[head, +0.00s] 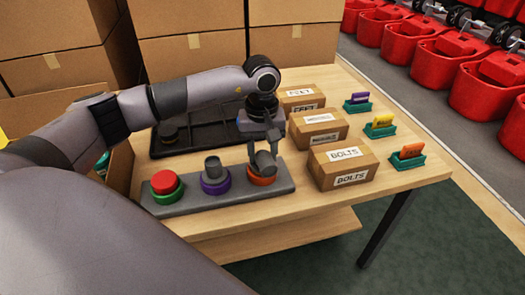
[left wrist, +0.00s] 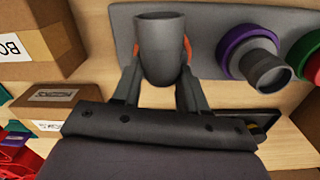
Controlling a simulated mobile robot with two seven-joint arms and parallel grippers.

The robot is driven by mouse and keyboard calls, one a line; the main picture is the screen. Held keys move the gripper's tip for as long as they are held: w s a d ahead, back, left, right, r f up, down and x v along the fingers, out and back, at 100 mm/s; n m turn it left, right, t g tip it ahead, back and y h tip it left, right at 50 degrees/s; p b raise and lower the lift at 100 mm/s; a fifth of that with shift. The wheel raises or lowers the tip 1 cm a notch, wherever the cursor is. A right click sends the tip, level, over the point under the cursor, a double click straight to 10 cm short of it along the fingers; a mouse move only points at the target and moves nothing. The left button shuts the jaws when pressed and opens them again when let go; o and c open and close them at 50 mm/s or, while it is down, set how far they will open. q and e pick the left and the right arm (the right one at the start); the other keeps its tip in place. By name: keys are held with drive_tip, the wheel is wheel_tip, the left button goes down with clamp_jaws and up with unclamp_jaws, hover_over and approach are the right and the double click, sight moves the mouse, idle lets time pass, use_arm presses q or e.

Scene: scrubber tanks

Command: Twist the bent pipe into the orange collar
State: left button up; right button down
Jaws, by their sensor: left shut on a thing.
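The bent pipe (head: 265,163) is dark grey and stands at the orange collar (head: 262,179), at the right end of a grey base plate (head: 232,197). My left gripper (head: 263,147) reaches down over the pipe and is shut on it. How deep the pipe sits in the collar is hidden. My right gripper is not in view.
On the plate, a grey pipe stands in a purple collar (head: 215,186), beside a red cap (head: 164,182) on a green collar (head: 168,197). Behind is a black tray (head: 200,135). A bolts box (head: 343,166) and other cartons stand close to the right, with coloured cards in teal holders beyond.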

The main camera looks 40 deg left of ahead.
use_arm(q)
drive_tip(key=shift+f+m, duration=0.1)
drive_tip(key=shift+m, duration=0.3)
drive_tip(key=shift+m+b, duration=0.3)
drive_tip(key=shift+b, duration=0.05)
drive_tip(key=shift+f+b, duration=0.35)
idle(0.4)
drive_tip(key=o, duration=1.8)
drive_tip(key=shift+r, duration=0.15)
